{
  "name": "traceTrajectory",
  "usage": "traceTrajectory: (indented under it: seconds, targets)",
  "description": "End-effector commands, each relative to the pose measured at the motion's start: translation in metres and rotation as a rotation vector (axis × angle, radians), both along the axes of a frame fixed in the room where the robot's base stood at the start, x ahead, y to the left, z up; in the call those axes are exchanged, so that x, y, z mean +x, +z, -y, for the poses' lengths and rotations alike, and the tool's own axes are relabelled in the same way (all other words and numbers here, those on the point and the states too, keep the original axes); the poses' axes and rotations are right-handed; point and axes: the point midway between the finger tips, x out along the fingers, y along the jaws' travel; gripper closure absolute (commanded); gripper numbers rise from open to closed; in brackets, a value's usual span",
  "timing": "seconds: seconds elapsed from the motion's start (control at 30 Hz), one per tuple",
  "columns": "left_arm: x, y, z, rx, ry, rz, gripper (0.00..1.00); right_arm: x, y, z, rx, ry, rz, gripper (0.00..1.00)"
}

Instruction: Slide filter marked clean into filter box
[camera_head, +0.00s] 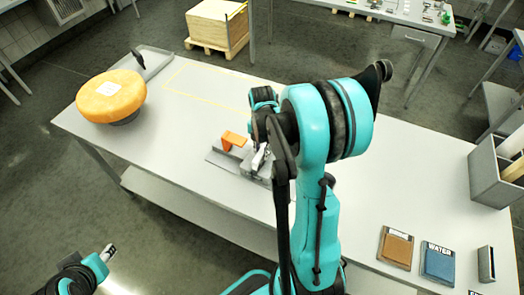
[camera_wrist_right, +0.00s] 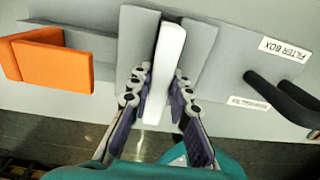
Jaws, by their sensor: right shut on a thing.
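The filter is a narrow white slab (camera_wrist_right: 166,60), seen edge-on in the right wrist view. My right gripper (camera_wrist_right: 158,95) is shut on it, one finger on each side. The filter's upper part is between two upright grey plates (camera_wrist_right: 138,35); I cannot tell how deep it sits. The grey surface to the right carries a "FILTER BOX" label (camera_wrist_right: 285,49). In the head view, my right gripper (camera_head: 261,160) is at the grey fixture (camera_head: 218,158) on the table; my arm hides part of it. My left gripper (camera_head: 108,253) is off the table's front edge, at lower left.
An orange bracket (camera_head: 233,140) stands on the fixture, left of my right gripper. An orange cheese wheel (camera_head: 110,97) and a grey tray (camera_head: 155,58) are at the table's left. Brown (camera_head: 396,249) and blue (camera_head: 438,262) pads lie at right. The table's middle right is clear.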

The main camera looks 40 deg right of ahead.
Motion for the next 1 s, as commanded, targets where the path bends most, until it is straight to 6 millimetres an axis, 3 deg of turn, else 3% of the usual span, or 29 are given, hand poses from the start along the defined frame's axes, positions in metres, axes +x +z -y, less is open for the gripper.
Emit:
traceTrajectory:
  seconds: [0.17, 0.2, 0.27, 0.67, 1.0]
  targets:
    - [0.0, -0.005, 0.0, 0.0, 0.0, 0.0, 0.6, 0.0, -0.005, 0.0, 0.0, 0.0, 0.0, 1.0]
    - [0.0, -0.004, 0.0, 0.0, 0.0, 0.0, 0.6, 0.0, -0.005, 0.0, 0.0, 0.0, 0.0, 0.74]
    - [0.0, -0.004, 0.0, 0.0, 0.0, 0.0, 0.6, 0.0, -0.004, 0.0, 0.0, 0.0, 0.0, 0.58]
    - [0.0, -0.004, 0.0, 0.0, 0.0, 0.0, 0.6, 0.0, 0.002, 0.0, 0.0, 0.0, 0.0, 0.57]
    - [0.0, -0.004, 0.0, 0.0, 0.0, 0.0, 0.6, 0.0, 0.07, 0.0, 0.0, 0.0, 0.0, 0.57]
